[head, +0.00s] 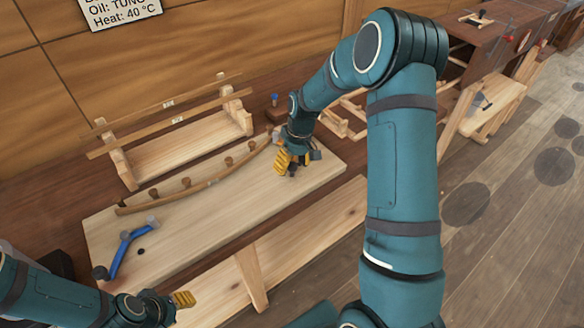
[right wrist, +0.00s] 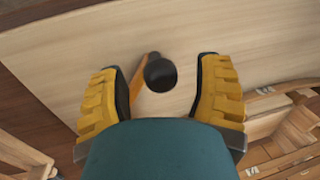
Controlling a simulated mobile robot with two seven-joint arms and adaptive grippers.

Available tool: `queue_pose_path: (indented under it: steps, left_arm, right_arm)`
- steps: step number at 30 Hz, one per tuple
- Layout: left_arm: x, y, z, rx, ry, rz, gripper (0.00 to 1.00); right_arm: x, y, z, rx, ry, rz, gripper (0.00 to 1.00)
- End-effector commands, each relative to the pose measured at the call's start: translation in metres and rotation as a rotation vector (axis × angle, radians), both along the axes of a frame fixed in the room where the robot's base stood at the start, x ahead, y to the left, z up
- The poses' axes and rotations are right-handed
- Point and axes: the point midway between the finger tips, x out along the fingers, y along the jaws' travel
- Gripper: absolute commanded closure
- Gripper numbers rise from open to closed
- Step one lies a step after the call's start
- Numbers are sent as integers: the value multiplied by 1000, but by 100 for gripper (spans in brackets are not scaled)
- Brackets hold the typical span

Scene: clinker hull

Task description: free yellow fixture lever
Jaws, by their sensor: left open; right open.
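The yellow fixture lever (right wrist: 139,82) shows in the right wrist view as a short orange-yellow bar beside a round black knob (right wrist: 160,73). My right gripper (right wrist: 160,66) is open, with one yellow finger on each side of the knob and a gap on both sides. In the head view my right gripper (head: 291,162) is low over the far right end of the pale board (head: 225,212) and hides the yellow lever. My left gripper (head: 182,299) is open at the bottom left, near the board's front edge, away from the lever.
A blue lever (head: 121,254) with a dark knob lies at the board's left end. A curved wooden strip (head: 200,187) with several brown pegs runs along the board. A wooden rack (head: 180,145) stands behind it. A pale plank structure (head: 290,250) is in front.

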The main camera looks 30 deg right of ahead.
Motion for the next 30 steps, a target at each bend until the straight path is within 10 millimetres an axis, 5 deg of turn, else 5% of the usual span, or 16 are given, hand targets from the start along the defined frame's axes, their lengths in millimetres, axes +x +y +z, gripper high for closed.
queue_pose_path:
  steps: [13,14,19,30]
  left_arm:
    - [-1,0,-1,0,1,0,53]
    - [-1,0,-1,0,1,0,53]
    - [0,0,-1,0,1,0,53]
    - [-1,0,-1,0,1,0,53]
  right_arm:
    - [0,2,-10,0,0,0,35]
    - [0,2,-10,0,0,0,40]
    - [0,2,-10,0,0,0,100]
    - [-3,-2,-10,0,0,35,100]
